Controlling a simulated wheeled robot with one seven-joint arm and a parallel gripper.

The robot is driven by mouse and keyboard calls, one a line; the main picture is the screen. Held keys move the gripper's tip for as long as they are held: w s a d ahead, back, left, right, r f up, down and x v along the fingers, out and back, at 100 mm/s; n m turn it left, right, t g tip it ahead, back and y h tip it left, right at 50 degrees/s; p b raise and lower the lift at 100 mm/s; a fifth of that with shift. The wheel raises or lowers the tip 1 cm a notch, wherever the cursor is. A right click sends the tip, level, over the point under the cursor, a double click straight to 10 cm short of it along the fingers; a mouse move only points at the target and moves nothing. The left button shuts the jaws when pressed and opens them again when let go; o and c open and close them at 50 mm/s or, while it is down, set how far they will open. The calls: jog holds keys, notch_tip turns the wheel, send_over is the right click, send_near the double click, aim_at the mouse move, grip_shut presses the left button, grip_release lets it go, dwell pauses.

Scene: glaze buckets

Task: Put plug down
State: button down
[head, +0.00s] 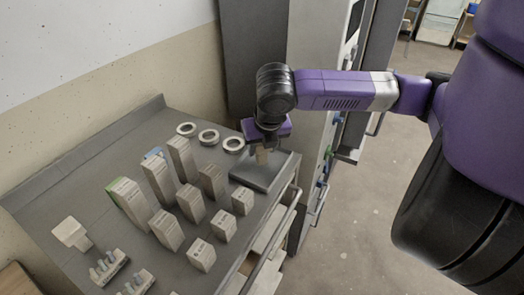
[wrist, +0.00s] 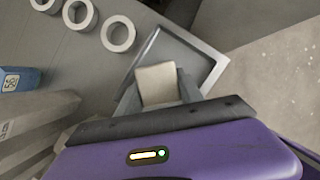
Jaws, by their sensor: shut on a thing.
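The plug (wrist: 157,84) is a small pale beige block, seen between the fingers in the wrist view. In the head view it shows as a tan piece (head: 262,156) below my gripper. My gripper (head: 262,150) is shut on the plug, with a grey finger on each side of it (wrist: 158,98) in the wrist view. The plug is over a shallow square grey tray (wrist: 207,62) with a raised rim, at the right end of the bench (head: 265,183). Whether the plug touches the tray floor I cannot tell; its lower end is hidden.
Several grey-beige boxes (head: 165,230) stand in rows left of the tray. Several pale rings (head: 233,144) lie behind it, also in the wrist view (wrist: 118,34). A white block (head: 72,233) and small racks (head: 109,267) are at front left. Tall cabinets stand behind.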

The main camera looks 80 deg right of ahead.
jog(key=shift+f, duration=0.8)
jog(key=c, duration=0.8)
grip_release()
jog(key=shift+o, duration=0.2)
jog(key=shift+r, duration=0.15)
jog(key=v, duration=1.2)
jog(key=shift+s, duration=0.1)
